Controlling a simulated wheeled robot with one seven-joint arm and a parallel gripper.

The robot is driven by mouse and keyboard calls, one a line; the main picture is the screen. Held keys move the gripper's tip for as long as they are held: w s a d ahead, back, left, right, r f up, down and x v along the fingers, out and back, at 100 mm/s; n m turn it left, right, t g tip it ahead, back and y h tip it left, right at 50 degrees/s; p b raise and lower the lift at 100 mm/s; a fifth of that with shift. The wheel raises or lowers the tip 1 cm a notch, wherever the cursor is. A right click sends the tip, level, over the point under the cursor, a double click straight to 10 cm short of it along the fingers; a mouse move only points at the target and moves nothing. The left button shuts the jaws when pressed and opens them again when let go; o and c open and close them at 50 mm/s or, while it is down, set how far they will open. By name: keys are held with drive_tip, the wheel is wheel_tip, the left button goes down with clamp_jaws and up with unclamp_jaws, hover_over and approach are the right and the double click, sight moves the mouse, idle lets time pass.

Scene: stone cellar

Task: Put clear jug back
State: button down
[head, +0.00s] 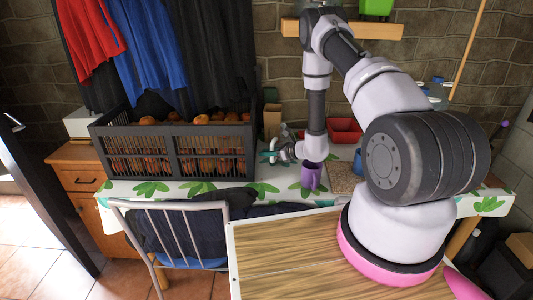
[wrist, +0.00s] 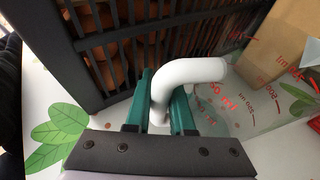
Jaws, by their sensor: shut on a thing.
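The clear jug (wrist: 240,108) is see-through with red measuring marks and a thick white handle (wrist: 190,73), at the right of the wrist view. My gripper (wrist: 160,103) has teal fingers on either side of the handle and is shut on it. In the head view my gripper (head: 268,156) is low over the leaf-patterned table, just right of the black crate. The jug is hard to make out there. I cannot tell whether its base touches the table.
The black slatted crate (head: 178,150) of round orange-brown produce stands close on the left. A cardboard box (wrist: 268,38) is behind the jug. A purple cup (head: 311,177), a red bin (head: 344,131) and a blue mug (head: 357,162) stand to the right. A chair (head: 180,235) is in front.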

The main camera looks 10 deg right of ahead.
drive_tip(key=c, duration=0.8)
unclamp_jaws()
drive_tip(key=shift+f, duration=0.1)
